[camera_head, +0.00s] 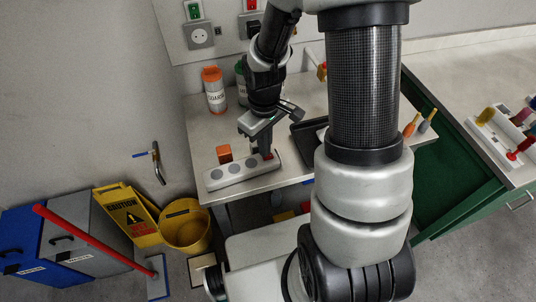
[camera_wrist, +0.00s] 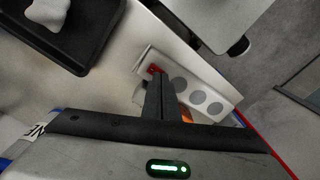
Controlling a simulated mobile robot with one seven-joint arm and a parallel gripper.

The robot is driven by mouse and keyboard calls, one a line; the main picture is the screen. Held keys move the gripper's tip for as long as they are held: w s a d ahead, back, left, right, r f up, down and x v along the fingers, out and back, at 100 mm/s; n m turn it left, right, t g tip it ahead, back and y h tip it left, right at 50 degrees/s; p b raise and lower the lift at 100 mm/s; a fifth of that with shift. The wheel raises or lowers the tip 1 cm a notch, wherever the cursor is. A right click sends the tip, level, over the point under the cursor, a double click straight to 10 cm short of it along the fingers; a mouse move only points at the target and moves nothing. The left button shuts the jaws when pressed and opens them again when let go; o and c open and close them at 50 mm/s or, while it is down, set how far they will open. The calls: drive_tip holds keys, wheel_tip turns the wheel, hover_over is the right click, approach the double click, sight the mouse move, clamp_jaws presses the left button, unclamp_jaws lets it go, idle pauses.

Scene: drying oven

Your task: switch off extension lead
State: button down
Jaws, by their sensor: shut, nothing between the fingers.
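The extension lead (camera_head: 238,172) is a white strip with several round grey sockets and lies near the front edge of the bench. A red switch (camera_head: 268,156) is at its right end. In the wrist view the lead (camera_wrist: 222,95) shows beyond my fingers, with the red switch (camera_wrist: 154,70) right by the fingertips. My gripper (camera_head: 264,152) is shut and empty, pointing down at the switch end. It also shows in the wrist view (camera_wrist: 158,78). I cannot tell whether the fingertips touch the switch, and its on or off position is not clear.
An orange block (camera_head: 224,153) stands just behind the lead. An orange-lidded jar (camera_head: 214,90) and a green jar (camera_head: 241,80) stand at the back. A black tray (camera_head: 303,140) lies to the right. A yellow bucket (camera_head: 186,226) stands on the floor below.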

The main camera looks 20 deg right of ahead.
drive_tip(key=shift+f+b, duration=0.6)
drive_tip(key=shift+f, duration=0.15)
idle(0.7)
drive_tip(key=shift+r, duration=0.15)
wheel_tip(320, 180, up, 7)
drive_tip(key=p, duration=0.5)
drive_tip(key=shift+p, duration=0.3)
drive_tip(key=s+r+m+t, duration=0.3)
drive_tip(key=r, duration=1.3)
drive_tip(key=s+r+m+t, duration=0.2)
drive_tip(key=s+r+m, duration=0.1)
drive_tip(key=s+r, duration=0.6)
drive_tip(key=shift+r+t, duration=0.3)
drive_tip(key=shift+r, duration=0.25)
drive_tip(key=shift+w, duration=0.1)
